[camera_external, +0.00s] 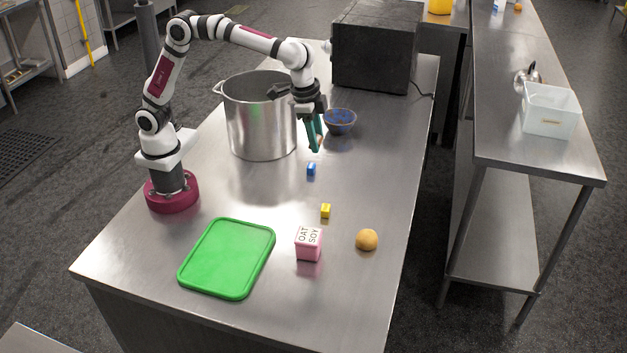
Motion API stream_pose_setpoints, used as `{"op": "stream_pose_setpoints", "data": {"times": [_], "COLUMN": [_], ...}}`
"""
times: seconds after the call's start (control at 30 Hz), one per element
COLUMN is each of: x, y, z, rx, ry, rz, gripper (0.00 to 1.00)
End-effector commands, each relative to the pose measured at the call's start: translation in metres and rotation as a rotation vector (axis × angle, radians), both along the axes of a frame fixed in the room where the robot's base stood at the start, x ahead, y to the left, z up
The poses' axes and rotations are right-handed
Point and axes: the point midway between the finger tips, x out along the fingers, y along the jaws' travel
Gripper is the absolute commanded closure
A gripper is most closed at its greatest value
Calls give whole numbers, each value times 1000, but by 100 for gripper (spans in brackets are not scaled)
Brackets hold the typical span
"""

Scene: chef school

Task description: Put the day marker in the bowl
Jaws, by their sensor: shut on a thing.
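My gripper (316,138) points down with its teal fingers just in front and left of the bowl, above the table. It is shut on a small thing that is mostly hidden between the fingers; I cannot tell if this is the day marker. The blue speckled bowl (341,122) stands upright on the table to the right of the big pot.
A large steel pot (262,125) stands left of my gripper. A black oven (372,58) is behind the bowl. A green board (228,258), a pink lettered cube (308,244) and a round tan ball (367,240) lie at the near end. The steel table (262,190) is clear between them.

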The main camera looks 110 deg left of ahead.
Motion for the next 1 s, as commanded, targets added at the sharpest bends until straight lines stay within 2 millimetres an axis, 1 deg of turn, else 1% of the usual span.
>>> {"op": "stream_pose_setpoints", "data": {"times": [0.03,0.1,0.2,0.27,0.33,0.47,0.57,0.67,0.83,0.97,1.0], "x": [-13,-34,-52,-57,-57,-48,-39,-29,-15,-12,-13], "y": [-5,-7,-2,6,16,42,64,92,154,205,221], "z": [7,15,21,24,25,27,25,21,6,-10,-15], "rx": [-3,-8,-14,-13,-8,15,45,85,177,253,277], "ry": [40,116,230,294,365,478,551,618,727,793,811], "rz": [-3,-8,-30,-55,-97,-203,-296,-400,-591,-711,-748], "gripper": [100,100,100,100,100,100,100,100,100,100,100]}}
